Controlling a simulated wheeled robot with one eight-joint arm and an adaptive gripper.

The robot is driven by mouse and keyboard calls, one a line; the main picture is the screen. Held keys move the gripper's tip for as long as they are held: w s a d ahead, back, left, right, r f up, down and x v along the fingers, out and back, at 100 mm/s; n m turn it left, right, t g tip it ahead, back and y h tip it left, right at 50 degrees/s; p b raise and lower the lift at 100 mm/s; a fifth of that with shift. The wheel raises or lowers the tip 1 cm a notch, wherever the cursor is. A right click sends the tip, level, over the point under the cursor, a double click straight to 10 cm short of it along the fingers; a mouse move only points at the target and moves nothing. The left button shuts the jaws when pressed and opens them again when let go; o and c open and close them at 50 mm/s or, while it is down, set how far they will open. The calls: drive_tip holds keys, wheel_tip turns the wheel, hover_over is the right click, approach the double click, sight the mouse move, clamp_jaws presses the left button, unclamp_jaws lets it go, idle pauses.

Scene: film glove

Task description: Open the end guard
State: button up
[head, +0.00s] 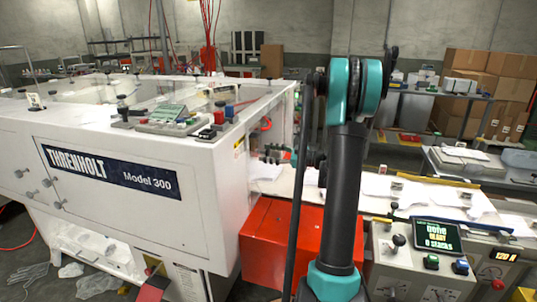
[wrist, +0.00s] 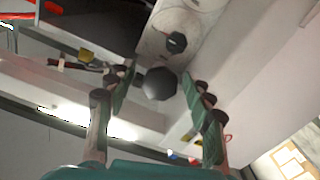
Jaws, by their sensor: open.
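A white machine labelled "THRENHOLT Model 300" (head: 110,175) fills the left of the head view. I cannot tell for sure which of its panels is the end guard. In the wrist view, my gripper (wrist: 158,76) has its two green fingers spread apart. A dark faceted knob (wrist: 160,84) appears between and just beyond the fingertips, with no clear contact. A second, smaller dark knob (wrist: 176,42) sits on a pale round-ended plate farther up.
A red box (head: 275,235) stands beside the machine's right end. A conveyor with white film pieces (head: 450,195) runs right of my arm. A control panel with a lit screen (head: 436,236) is at lower right. Cardboard boxes (head: 470,75) are stacked behind.

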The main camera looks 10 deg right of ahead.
drive_tip(key=shift+c, duration=0.5)
clamp_jaws()
